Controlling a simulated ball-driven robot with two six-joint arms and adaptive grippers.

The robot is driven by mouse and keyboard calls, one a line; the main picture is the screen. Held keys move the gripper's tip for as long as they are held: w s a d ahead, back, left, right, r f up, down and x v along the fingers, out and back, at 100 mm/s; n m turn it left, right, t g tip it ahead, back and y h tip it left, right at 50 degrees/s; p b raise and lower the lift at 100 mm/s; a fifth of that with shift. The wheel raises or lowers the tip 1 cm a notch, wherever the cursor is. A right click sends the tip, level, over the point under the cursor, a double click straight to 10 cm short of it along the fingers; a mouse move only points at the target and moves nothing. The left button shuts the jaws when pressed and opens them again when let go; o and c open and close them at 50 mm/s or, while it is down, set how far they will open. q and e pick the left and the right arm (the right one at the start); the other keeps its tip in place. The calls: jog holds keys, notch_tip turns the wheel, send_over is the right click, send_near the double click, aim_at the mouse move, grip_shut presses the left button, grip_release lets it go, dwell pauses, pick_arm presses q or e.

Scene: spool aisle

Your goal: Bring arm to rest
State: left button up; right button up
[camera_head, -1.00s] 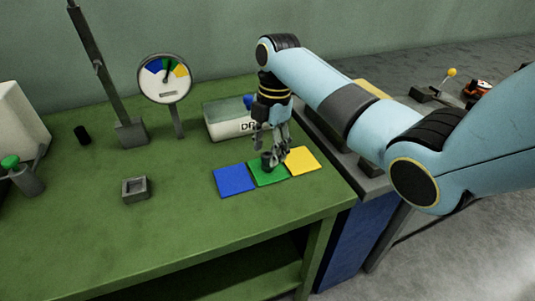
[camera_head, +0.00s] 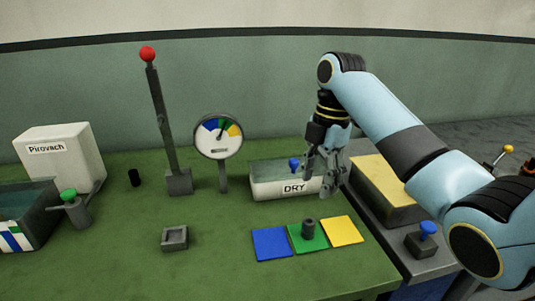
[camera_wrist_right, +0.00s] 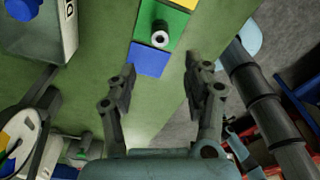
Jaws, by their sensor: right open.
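My right gripper (camera_head: 326,180) is open and empty in the head view, raised above the table in front of the right end of the DRY tray. In the wrist view its two fingers (camera_wrist_right: 163,92) stand apart with nothing between them. A small dark grey cylinder (camera_head: 308,229) stands on the green square (camera_head: 318,244), apart from the gripper; it also shows in the wrist view (camera_wrist_right: 160,36). A blue square (camera_head: 271,244) and a yellow square (camera_head: 342,231) lie on either side. My left gripper is not in view.
The white DRY tray (camera_head: 280,188) holds a blue-topped item. A round dial gauge (camera_head: 218,139), a red-knobbed lever (camera_head: 158,115) and a small grey square holder (camera_head: 174,238) stand on the green table. A yellow-topped block (camera_head: 385,185) is at the right. The front left table is clear.

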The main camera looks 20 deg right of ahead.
jog(key=s+a+f+m+t+h, duration=0.1)
jog(key=s+a+f+m, duration=0.1)
jog(key=s+f+m, duration=0.3)
jog(key=s+a+f+m+t, duration=0.1)
jog(key=s+f+m, duration=0.15)
jog(key=s, duration=0.45)
jog(key=s+a+r+m+t+h, duration=0.1)
jog(key=s+r+m, duration=0.1)
jog(key=s+m, duration=0.45)
jog(key=s+a+r+m+t, duration=0.1)
jog(key=s+r+m, duration=0.2)
jog(key=s+m, duration=0.35)
jog(key=s+d+f+n+g+b, duration=0.1)
jog(key=s+f+b, duration=0.1)
jog(key=f, duration=1.4)
jog(key=s+d+f+g+b, duration=0.1)
jog(key=s+d+f+b, duration=0.15)
jog(key=f, duration=1.25)
jog(key=s+f+g+b, duration=0.1)
jog(key=s+f+b, duration=0.3)
jog(key=s+f, duration=1.3)
notch_tip(320, 180, down, 4)
jog(key=shift+s+d+r, duration=0.15)
jog(key=shift+r, duration=0.05)
